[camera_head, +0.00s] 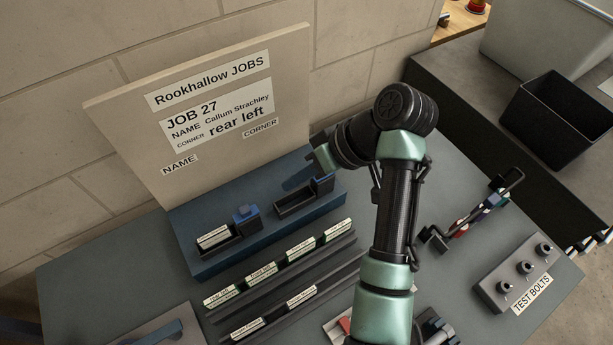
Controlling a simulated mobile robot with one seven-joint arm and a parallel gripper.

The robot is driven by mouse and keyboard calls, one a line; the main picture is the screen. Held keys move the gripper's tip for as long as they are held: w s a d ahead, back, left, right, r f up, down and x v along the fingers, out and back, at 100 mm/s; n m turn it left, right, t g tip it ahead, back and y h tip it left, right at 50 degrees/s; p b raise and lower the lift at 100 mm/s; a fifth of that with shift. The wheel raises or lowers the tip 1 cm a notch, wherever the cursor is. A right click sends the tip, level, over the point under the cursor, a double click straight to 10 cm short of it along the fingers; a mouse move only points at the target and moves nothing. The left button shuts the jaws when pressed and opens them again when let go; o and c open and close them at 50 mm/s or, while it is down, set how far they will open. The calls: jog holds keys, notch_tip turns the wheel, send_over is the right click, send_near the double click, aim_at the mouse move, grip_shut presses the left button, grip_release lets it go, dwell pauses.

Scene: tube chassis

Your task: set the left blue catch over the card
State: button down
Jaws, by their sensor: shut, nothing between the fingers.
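The left blue catch (246,212) sits at the right end of the left dark holder on the blue ledge. A white card (213,237) stands in that holder, left of the catch. The catch appears raised beside the card, not over it. The right holder (295,203) looks empty, with its own blue catch (323,185) at its right end. My gripper (318,160) is above and behind the right holder, up and to the right of the left catch. It is shut and empty; its fingertips are small and partly hidden by the wrist.
A job board (205,125) stands behind the blue ledge (215,266). Racks of labelled cards (262,274) lie in front. My arm covers the middle right of the table. A test-bolts block (515,278) and a black bin (562,115) are at right.

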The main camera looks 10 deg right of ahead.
aim_at(242, 211)
jog(key=a+f+p, duration=0.1)
jog(key=a, duration=0.1)
jog(key=a+f, duration=0.1)
jog(key=a, duration=0.1)
jog(key=a+f+p, duration=0.1)
jog(key=a, duration=0.1)
jog(key=shift+s+a+f+p, duration=0.1)
jog(key=shift+s+f+p, duration=0.1)
jog(key=shift+p, duration=0.1)
jog(key=a+p, duration=0.1)
jog(key=s+a, duration=0.1)
jog(key=shift+a+r+p, duration=0.15)
jog(key=shift+a+p, duration=0.2)
jog(key=shift+a, duration=0.2)
